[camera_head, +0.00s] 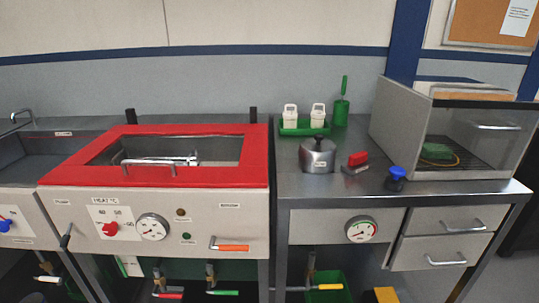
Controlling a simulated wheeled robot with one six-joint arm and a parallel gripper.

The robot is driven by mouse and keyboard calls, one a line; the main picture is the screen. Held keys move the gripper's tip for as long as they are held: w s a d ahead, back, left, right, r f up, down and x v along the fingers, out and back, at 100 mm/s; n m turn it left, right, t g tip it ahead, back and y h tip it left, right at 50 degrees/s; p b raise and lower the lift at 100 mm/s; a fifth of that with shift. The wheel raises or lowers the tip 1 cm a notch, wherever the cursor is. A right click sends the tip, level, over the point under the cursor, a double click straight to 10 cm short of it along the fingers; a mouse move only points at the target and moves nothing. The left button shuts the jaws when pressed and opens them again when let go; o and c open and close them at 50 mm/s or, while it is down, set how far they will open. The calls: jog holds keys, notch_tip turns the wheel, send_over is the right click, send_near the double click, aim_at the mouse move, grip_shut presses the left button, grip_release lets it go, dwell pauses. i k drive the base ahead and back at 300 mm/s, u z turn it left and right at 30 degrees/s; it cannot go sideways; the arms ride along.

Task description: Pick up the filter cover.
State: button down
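A round grey metal housing with a domed top and a small dark knob (317,155) stands upright on the steel counter (345,198), left of its middle. The domed top looks like the filter cover, but no readable label confirms this. I cannot tell whether the top is separate from the body below. Nothing touches its knob. My gripper is not in view.
A green tray (290,131) with two white containers stands behind the housing, beside a green-handled tool (341,108). A red-handled valve (356,163) and a blue knob (396,178) are to its right.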

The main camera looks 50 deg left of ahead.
aim_at(318, 154)
jog(key=u, duration=1.65)
jog(key=k, duration=0.6)
jog(key=z, duration=0.5)
jog(key=i, duration=1.25)
jog(key=u, duration=0.4)
